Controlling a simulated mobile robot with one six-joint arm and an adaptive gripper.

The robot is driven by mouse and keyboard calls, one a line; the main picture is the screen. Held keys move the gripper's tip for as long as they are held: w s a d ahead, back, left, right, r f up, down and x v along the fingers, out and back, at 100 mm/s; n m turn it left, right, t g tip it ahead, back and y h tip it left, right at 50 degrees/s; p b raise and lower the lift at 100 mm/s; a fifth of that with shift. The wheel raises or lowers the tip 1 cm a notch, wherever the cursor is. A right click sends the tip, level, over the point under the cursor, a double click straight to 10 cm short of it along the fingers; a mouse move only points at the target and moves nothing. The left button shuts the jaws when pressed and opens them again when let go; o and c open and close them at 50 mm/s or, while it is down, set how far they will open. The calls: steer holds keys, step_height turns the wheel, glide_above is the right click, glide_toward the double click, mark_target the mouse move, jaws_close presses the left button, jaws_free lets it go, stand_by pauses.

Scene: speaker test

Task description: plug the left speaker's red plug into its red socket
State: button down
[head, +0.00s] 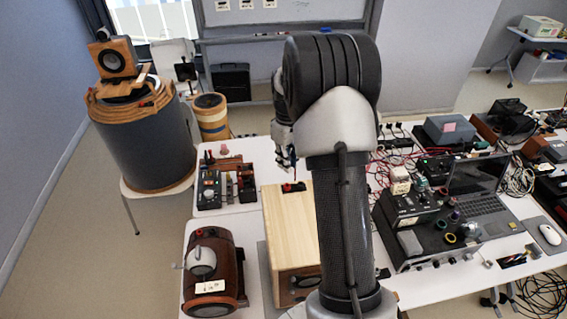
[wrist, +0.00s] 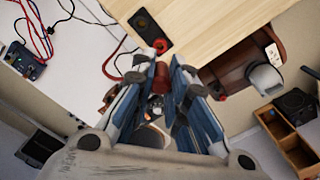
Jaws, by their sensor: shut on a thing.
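The pale wooden speaker (head: 285,222) stands on the table beside my arm. Its black terminal plate carries a red socket (head: 293,187); in the wrist view the red socket (wrist: 160,46) sits at the plate's near end. My gripper (head: 287,163) hangs above the speaker's back edge. In the wrist view its blue-padded fingers (wrist: 162,92) are shut on a dark red plug (wrist: 160,77). The plug is apart from the socket in that picture, just below it. The gap in height and the plug's tip are hard to judge. My arm hides part of the speaker in the head view.
A brown machine (head: 214,270) stands left of the speaker. A black device with levers (head: 226,182) lies behind it. A laptop (head: 478,190) and electronics with loose cables fill the table on the right. A round grey drum (head: 150,145) stands at the far left.

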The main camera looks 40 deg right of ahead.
steer(key=shift+f+b, duration=2.05)
steer(key=shift+f, duration=0.95)
steer(key=shift+f+b, duration=0.6)
steer(key=shift+f, duration=0.5)
steer(key=c, duration=1.5)
jaws_free()
steer(key=shift+r, duration=0.1)
steer(key=shift+r+p, duration=2.55)
steer(key=shift+r, duration=1.15)
